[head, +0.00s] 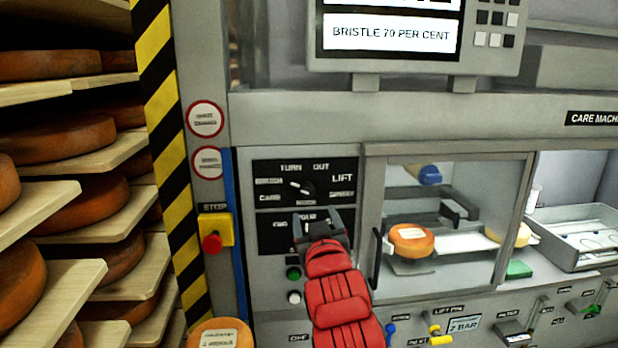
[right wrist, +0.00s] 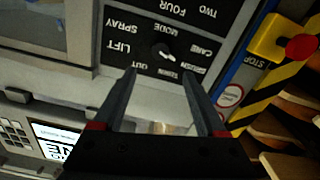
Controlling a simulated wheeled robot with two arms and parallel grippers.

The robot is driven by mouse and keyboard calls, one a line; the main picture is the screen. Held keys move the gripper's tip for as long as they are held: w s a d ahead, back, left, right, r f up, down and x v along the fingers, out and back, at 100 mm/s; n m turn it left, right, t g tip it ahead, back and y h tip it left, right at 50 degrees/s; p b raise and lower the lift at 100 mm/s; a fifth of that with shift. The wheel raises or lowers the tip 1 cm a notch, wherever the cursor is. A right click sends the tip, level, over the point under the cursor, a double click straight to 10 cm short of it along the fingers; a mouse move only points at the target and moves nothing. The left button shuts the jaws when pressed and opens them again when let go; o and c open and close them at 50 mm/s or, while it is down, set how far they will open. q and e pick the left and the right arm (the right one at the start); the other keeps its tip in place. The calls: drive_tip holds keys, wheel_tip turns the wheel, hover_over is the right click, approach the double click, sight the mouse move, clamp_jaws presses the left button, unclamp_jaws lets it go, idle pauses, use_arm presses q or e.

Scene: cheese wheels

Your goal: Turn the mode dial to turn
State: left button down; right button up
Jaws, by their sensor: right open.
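The mode dial (head: 300,188) is a small dark knob with a light pointer on a black panel, ringed by the labels TURN, OUT, LIFT, CARE and others too small to read surely. In the head view its pointer seems to lean up and left; I cannot tell exactly which label it marks. My right gripper (head: 319,219) is just below the dial, in front of the lower black panel. In the right wrist view the dial (right wrist: 161,49) lies beyond the spread, empty fingers (right wrist: 160,74), roughly centred between them and apart from them. My left gripper is not in view.
A red stop button (head: 212,243) on a yellow box is to the left, beside a striped post (head: 167,120). Green and white buttons (head: 293,273) sit below. A glass-fronted chamber (head: 455,180) holding an orange cheese (head: 411,240) is right. A screen (head: 388,35) hangs above.

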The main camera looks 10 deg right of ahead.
sight(308, 194)
drive_tip(key=w+p, duration=0.3)
drive_tip(key=w, duration=0.6)
drive_tip(key=shift+w, duration=0.1)
drive_tip(key=shift+w+f, duration=0.15)
drive_tip(key=shift+w, duration=0.6)
